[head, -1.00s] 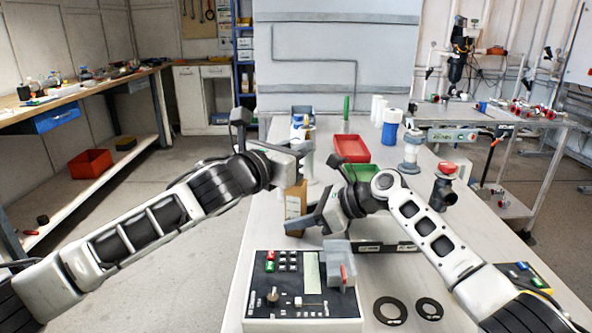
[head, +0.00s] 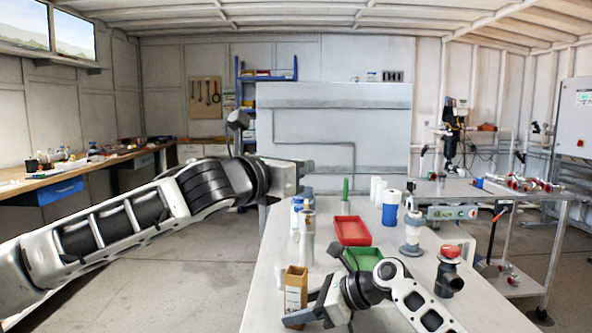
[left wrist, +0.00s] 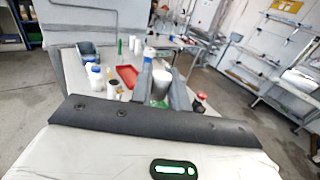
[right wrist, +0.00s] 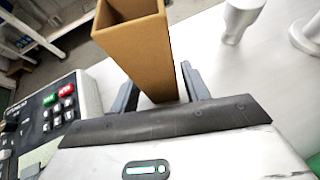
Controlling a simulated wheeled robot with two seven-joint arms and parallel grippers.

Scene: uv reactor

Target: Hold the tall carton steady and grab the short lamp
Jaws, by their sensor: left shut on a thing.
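The tall brown carton (head: 295,290) stands upright and open-topped on the table; it fills the upper middle of the right wrist view (right wrist: 140,50). The visible part of its inside looks empty. My right gripper (head: 312,283) is open, its fingers spread wide on either side of the carton's lower part. In the head view the gripper hides this piece.
A white cylinder (head: 307,240) and a blue-capped bottle (head: 296,214) stand behind the carton. A red tray (head: 352,230), a green tray (head: 364,257), a grey pipe piece (head: 412,235) and a red-topped valve (head: 449,275) stand to the right.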

